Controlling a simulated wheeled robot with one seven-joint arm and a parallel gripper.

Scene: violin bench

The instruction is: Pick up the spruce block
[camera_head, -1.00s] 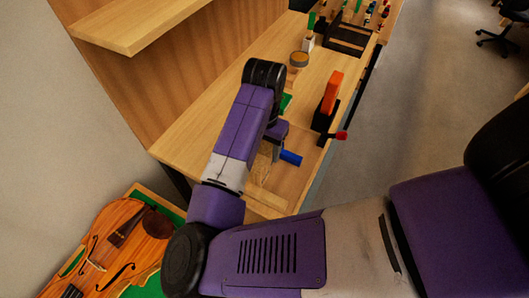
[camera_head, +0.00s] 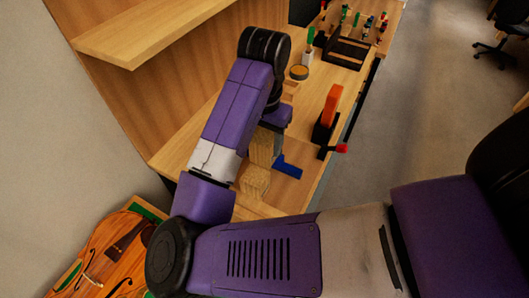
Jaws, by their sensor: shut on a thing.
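A pale wooden block (camera_head: 262,147), taken to be the spruce block, is directly under my gripper (camera_head: 268,131), near the bench's front end. My gripper is shut on it; the fingers are mostly hidden by my wrist and the block. The block appears raised above the bench, though the gap beneath it is hard to see. A second pale wooden block (camera_head: 254,181) stands just below it in the picture, on the bench.
A blue tool (camera_head: 287,167) lies just right of the blocks. An orange and black tool (camera_head: 330,107) with a red knob stands at the bench's right edge. A violin (camera_head: 112,250) lies at lower left.

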